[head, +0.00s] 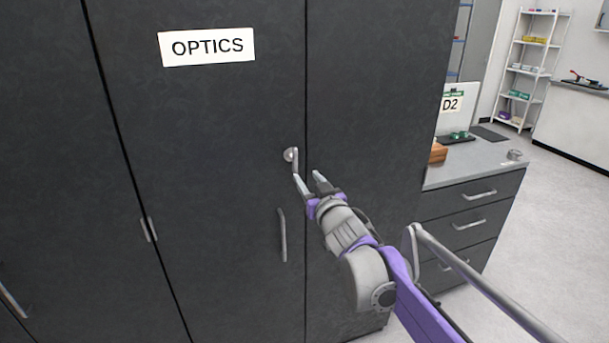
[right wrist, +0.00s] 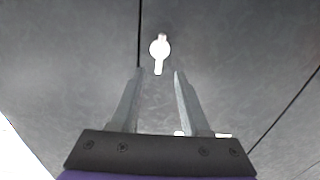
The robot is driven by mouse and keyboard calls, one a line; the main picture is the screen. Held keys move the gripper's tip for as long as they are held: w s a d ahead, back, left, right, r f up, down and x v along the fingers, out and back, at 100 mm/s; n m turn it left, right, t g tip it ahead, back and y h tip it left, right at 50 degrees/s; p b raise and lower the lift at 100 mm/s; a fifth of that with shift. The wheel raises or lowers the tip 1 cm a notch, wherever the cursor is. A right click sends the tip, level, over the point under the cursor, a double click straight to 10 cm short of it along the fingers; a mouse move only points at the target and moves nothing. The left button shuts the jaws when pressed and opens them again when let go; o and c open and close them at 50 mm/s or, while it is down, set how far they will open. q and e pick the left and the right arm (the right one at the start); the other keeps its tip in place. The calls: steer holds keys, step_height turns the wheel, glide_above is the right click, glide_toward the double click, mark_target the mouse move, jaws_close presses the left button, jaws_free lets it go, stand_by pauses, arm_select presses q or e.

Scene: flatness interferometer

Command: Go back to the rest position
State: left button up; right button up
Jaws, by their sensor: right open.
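My right gripper (head: 308,180) is open and empty in front of the dark cabinet. Its two fingers (right wrist: 157,85) also show apart in the right wrist view, with nothing between them. A small silver turn latch (head: 291,155) is on the cabinet door (head: 215,120) just above and left of the fingertips. In the right wrist view the latch (right wrist: 159,48) lies beyond the fingertips, apart from them, with its lever pointing toward the gripper. My left gripper is not in view.
The door carries an OPTICS label (head: 207,47) and a vertical handle (head: 282,235). A drawer unit (head: 470,215) with a grey top stands to the right, holding a brown block (head: 438,153). A white shelf rack (head: 527,70) stands far back. Floor at right (head: 560,220) is clear.

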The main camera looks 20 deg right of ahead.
stand_by(0.4)
steer(key=s+a+f+g+p, duration=0.1)
steer(key=s+f+g+p, duration=0.1)
steer(key=s+f+g, duration=0.2)
steer(key=s+a+f+g+p, duration=0.1)
steer(key=s+f+g, duration=0.3)
steer(key=s+f, duration=0.7)
steer(key=s+a+f+g+p, duration=0.1)
steer(key=s+f+g+p, duration=0.2)
steer(key=s+f, duration=0.5)
steer(key=s+g, duration=0.1)
steer(key=s, duration=1.2)
steer(key=shift+m+g+h+p, duration=0.3)
steer(key=shift+m, duration=0.1)
steer(key=shift+s, duration=0.1)
